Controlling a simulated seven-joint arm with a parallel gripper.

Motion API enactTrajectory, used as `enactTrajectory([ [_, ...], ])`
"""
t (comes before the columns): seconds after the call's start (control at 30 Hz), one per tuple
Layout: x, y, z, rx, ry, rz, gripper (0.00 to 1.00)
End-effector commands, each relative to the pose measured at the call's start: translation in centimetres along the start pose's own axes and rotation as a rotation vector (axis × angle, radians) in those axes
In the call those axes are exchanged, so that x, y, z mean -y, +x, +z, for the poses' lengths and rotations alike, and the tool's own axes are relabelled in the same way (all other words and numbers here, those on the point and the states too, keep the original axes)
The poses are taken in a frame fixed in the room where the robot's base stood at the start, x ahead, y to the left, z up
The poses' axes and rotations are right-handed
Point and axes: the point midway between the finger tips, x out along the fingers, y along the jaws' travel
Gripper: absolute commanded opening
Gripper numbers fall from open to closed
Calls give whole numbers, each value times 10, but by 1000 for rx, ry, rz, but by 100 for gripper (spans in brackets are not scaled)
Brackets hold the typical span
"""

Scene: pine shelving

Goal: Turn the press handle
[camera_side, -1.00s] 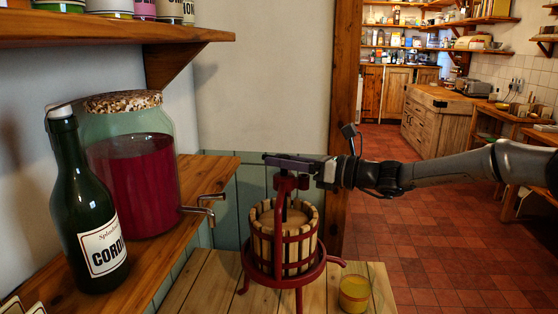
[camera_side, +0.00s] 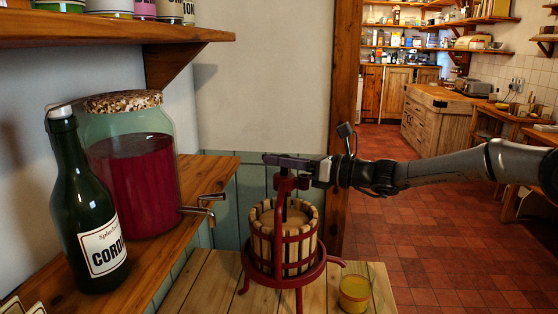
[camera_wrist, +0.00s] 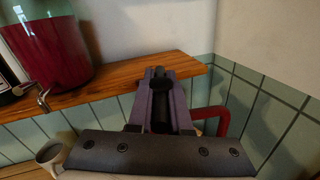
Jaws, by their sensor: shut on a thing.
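The fruit press (camera_side: 285,240) has a wooden slatted basket, red hoops and a red frame. It stands on the pale wooden bench. My gripper (camera_side: 284,161) reaches in from the right at the top of the press. In the wrist view my gripper (camera_wrist: 161,88) shows its two purplish fingers closed around a dark part, seemingly the press handle (camera_wrist: 161,115). In the side view the fingers mostly hide the handle. Part of the red frame (camera_wrist: 217,118) shows to the right of the fingers in the wrist view.
A green bottle (camera_side: 85,205) and a large jar of red liquid (camera_side: 135,180) with a metal tap (camera_side: 203,208) stand on the shelf at left. A glass of yellow juice (camera_side: 354,291) stands by the press at right. A wooden shelf (camera_side: 120,32) hangs above left.

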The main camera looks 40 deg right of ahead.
Motion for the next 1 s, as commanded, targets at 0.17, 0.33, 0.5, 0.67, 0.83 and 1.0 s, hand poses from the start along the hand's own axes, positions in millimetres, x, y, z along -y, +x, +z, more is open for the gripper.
enactTrajectory([
  [0.17, 0, 0, 0, -5, 0, 25, 0],
  [0.33, 1, 0, 0, -21, 0, 95, 0],
  [0.5, 0, 0, -1, -46, 0, 220, 0],
  [0.67, -1, 0, -1, -75, 1, 366, 0],
  [0.83, -3, -1, -2, -107, 1, 525, 0],
  [1.0, -4, -2, -3, -139, 0, 684, 0],
])
